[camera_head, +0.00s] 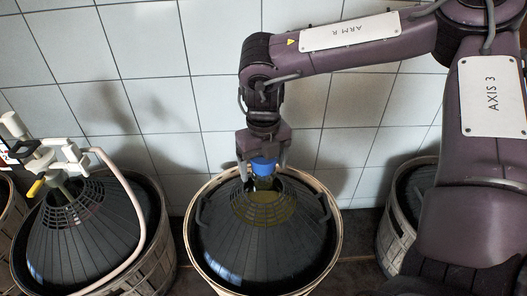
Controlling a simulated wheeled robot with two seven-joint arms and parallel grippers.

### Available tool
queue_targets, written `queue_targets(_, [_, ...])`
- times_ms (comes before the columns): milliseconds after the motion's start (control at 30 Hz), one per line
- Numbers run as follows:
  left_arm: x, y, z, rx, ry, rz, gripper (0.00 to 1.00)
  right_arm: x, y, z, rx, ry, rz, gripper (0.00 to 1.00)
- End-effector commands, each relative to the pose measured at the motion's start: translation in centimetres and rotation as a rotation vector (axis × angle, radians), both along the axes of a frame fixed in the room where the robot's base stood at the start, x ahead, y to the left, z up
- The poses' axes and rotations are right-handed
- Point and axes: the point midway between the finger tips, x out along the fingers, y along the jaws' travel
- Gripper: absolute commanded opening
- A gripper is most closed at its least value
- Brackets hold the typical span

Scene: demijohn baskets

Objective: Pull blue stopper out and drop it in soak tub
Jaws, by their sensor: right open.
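The blue stopper (263,166) sits at the top of the neck of the middle demijohn (265,225), which stands in a wooden basket (192,240) under a dark slatted cover. My right gripper (263,163) comes down from above with its fingers on either side of the stopper. The jaws are open; I cannot tell whether a finger touches the stopper. My left gripper is not in view. I see no thing that is clearly the soak tub.
A left demijohn basket (150,268) carries a white fitting (50,155) and a pale hose (135,210). Another basket (393,235) stands at the right, partly behind my right arm. A tiled wall (150,60) closes off the back.

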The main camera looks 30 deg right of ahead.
Motion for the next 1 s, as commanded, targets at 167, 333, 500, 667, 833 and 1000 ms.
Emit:
queue_targets(167, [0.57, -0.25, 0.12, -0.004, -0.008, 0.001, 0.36, 0.02, 0.01, -0.27, 0.0, -0.002, 0.0, 0.79])
queue_targets(333, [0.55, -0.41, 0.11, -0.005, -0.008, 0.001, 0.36, 0.03, 0.01, -0.25, 0.0, -0.002, -0.001, 0.74])
queue_targets(500, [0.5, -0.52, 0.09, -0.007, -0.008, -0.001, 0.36, 0.03, 0.0, -0.24, 0.001, -0.002, -0.001, 0.52])
queue_targets(667, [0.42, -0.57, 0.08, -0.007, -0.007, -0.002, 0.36, 0.03, -0.01, -0.23, 0.0, -0.002, -0.001, 0.31])
queue_targets(833, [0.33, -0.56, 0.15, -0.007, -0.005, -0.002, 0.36, 0.04, -0.02, -0.08, 0.0, -0.002, -0.001, 0.31])
queue_targets(1000, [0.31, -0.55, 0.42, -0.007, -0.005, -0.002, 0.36, 0.04, -0.01, 0.4, 0.0, -0.002, -0.001, 0.31])
